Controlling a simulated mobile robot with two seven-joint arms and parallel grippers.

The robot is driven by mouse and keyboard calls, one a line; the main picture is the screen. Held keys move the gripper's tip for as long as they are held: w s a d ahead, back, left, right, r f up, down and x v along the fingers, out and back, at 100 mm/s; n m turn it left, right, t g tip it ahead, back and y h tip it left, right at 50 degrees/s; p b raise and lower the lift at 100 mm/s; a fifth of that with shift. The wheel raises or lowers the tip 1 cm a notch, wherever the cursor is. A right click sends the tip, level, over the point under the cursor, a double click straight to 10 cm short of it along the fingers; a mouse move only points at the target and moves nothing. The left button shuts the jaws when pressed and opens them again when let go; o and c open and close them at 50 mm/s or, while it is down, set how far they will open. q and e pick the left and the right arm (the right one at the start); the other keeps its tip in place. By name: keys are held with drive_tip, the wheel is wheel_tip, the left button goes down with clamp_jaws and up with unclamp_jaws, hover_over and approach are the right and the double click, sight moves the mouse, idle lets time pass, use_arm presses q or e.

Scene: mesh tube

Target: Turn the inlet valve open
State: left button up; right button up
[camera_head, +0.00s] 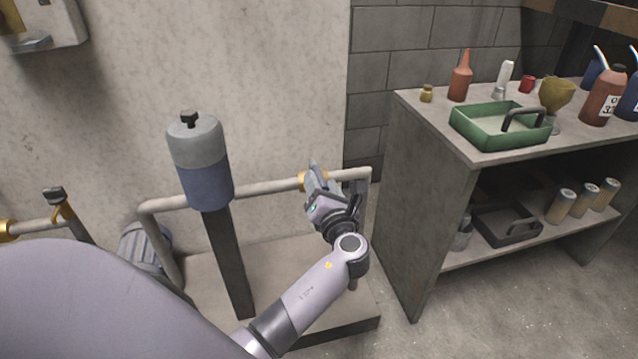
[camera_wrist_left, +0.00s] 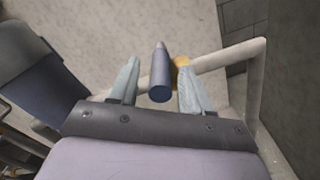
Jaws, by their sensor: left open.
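A brass valve fitting (camera_head: 302,181) sits on the pale horizontal pipe (camera_head: 265,187) in the head view, right beside my left gripper (camera_head: 314,176). In the left wrist view, a blue valve handle (camera_wrist_left: 160,78) lies between the spread fingers of my left gripper (camera_wrist_left: 159,72), with gaps visible on both sides. The brass fitting (camera_wrist_left: 181,63) shows just behind it, partly hidden by the right finger. My left gripper is open. In the head view my gripper hides most of the handle. My right gripper is not in view.
A grey and blue canister (camera_head: 204,165) stands on a dark post left of my gripper. Another brass fitting (camera_head: 8,230) is at far left. A concrete shelf unit (camera_head: 415,190) on the right holds a green tray (camera_head: 470,128) and bottles. The pipe bends down near the wall.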

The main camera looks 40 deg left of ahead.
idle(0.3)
use_arm(q)
clamp_jaws()
